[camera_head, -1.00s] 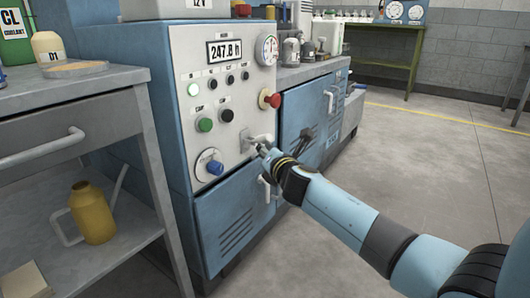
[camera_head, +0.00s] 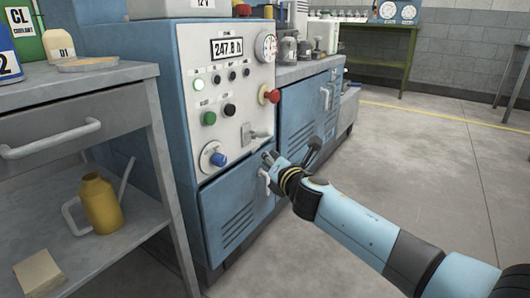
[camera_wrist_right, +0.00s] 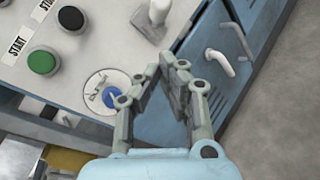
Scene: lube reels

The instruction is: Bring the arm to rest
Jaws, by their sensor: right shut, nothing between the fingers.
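My right gripper (camera_head: 268,158) is in front of the blue cabinet, just below the white lever (camera_head: 257,135) on the control panel (camera_head: 236,75). It is shut and empty. In the right wrist view the two fingers (camera_wrist_right: 172,84) are close together, with nothing held between them. The lever (camera_wrist_right: 150,22) shows beyond the fingertips, apart from them. The blue knob (camera_wrist_right: 115,101) lies to the left of the fingers. My right arm reaches in from the lower right. My left gripper is not in view.
The cabinet door (camera_head: 237,205) with its handle (camera_head: 264,182) is close to my right gripper. A grey cart (camera_head: 75,80) holding a yellow jug (camera_head: 101,202) stands at left. A green bench (camera_head: 375,42) is at the back. The floor (camera_head: 430,150) at right is clear.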

